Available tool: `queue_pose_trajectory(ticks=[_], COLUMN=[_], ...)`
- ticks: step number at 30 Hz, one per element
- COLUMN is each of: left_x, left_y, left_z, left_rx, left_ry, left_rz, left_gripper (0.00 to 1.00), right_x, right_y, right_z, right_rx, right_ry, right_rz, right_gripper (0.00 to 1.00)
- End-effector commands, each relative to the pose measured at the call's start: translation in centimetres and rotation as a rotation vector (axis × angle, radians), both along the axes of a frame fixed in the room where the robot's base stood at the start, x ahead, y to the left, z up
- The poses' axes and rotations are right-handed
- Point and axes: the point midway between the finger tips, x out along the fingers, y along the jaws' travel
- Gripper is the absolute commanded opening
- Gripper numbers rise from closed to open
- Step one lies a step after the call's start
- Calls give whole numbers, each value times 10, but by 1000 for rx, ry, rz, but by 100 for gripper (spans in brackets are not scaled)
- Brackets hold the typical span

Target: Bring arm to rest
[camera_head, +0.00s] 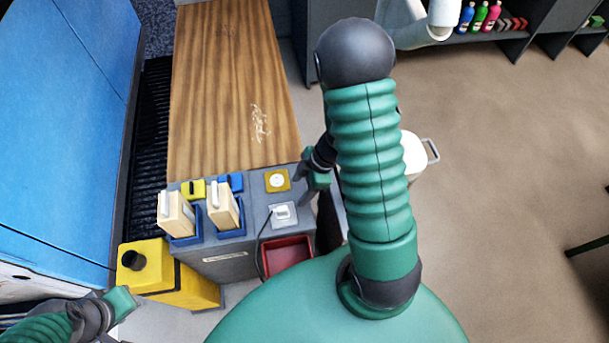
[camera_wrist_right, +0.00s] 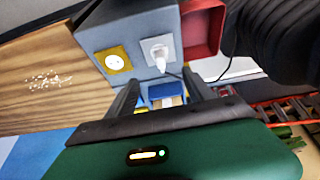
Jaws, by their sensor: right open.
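My right arm stands large in the middle of the head view, with a green ribbed sleeve and a dark joint. Its right gripper (camera_head: 304,178) shows partly behind the arm, just right of the grey unit. In the right wrist view the right gripper (camera_wrist_right: 163,88) has its two dark fingers spread apart, with none of the scene's objects held between them. A blue holder (camera_wrist_right: 163,92) shows beyond the gap. My left arm enters at the lower left of the head view; a green end part shows near the yellow box, but finger spacing is unclear.
A grey unit (camera_head: 225,262) carries two cream-handled pieces in blue holders, a yellow socket (camera_head: 277,181), a white plug (camera_head: 283,212) and a red tray (camera_head: 287,254). A yellow box (camera_head: 160,270) stands left. A wooden surface (camera_head: 225,90) lies behind. Floor at right is mostly clear.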

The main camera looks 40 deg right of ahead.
Motion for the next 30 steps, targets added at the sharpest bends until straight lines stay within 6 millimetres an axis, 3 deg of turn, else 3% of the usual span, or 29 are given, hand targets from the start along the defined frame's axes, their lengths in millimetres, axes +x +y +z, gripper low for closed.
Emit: queue_pose_trajectory(ticks=[1,6,22,26,30], left_x=[0,0,0,0,0], left_y=[0,0,0,0,0], left_z=[8,13,12,12,12], left_rx=[0,0,0,0,0], left_ry=[0,0,0,0,0], left_rz=[0,0,0,0,0], left_gripper=[36,36,36,36,36], right_x=[-1,-5,-3,30,74], right_y=[-3,-9,-9,-11,-14], right_z=[12,25,26,41,80], right_rx=[-2,0,-5,-68,-178], right_ry=[-1,0,-6,-88,-199], right_rz=[-1,0,-7,-109,-372], right_gripper=[61,61,61,61,61])
